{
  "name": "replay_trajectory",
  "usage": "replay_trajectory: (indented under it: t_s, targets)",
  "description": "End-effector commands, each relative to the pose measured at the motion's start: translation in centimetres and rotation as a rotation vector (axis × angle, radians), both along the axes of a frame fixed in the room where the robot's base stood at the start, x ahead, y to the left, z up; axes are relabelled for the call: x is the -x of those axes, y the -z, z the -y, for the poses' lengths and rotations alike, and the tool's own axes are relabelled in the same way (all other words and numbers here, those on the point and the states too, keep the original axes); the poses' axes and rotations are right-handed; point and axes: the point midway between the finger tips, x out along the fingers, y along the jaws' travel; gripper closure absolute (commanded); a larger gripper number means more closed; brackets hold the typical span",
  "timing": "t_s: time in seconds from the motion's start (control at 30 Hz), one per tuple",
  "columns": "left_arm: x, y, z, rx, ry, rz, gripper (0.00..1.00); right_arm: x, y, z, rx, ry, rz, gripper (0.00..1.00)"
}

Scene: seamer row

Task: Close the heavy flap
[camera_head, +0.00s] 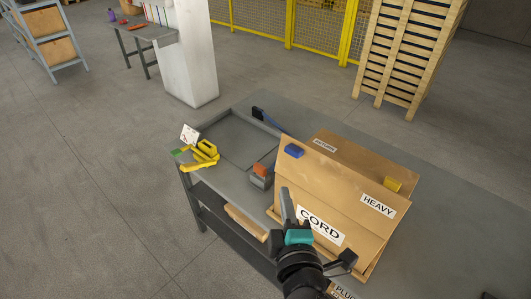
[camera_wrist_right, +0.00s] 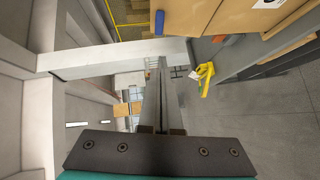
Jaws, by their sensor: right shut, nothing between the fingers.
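A brown cardboard box (camera_head: 335,171) stands on the grey bench, with a CORD label on its near side. The heavy flap (camera_head: 345,185), marked HEAVY, is a broad panel at the top that looks raised and slanted. A second panel marked RETURN (camera_head: 325,143) shows behind it. A blue piece (camera_head: 294,150) and a yellow piece (camera_head: 393,186) sit at the upper edge. My right gripper (camera_head: 287,205) is shut and empty in front of the box's near left side, partly covering it; I cannot tell if it touches. Cardboard also shows in the right wrist view (camera_wrist_right: 225,17). My left gripper is out of view.
Left of the box, the bench (camera_head: 450,210) holds a yellow tool (camera_head: 200,155), a grey-and-orange item (camera_head: 261,176) and a shallow tray area (camera_head: 235,138). A white pillar (camera_head: 188,60) and pallet stack (camera_head: 405,50) stand beyond.

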Motion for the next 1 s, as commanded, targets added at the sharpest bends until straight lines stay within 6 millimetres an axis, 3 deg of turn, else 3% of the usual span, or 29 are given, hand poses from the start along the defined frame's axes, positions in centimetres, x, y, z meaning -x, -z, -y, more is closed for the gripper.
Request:
replay_trajectory:
  t_s: [0.23,0.73,1.0]
  targets:
    - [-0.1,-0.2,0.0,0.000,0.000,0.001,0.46,-1.8,-0.2,-0.3,0.003,0.001,0.012,1.00]
    - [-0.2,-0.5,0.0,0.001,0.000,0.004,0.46,-9.9,1.1,-1.7,0.002,0.001,0.008,1.00]
    - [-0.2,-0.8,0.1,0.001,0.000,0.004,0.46,-12.5,1.9,0.4,0.002,0.001,0.007,1.00]
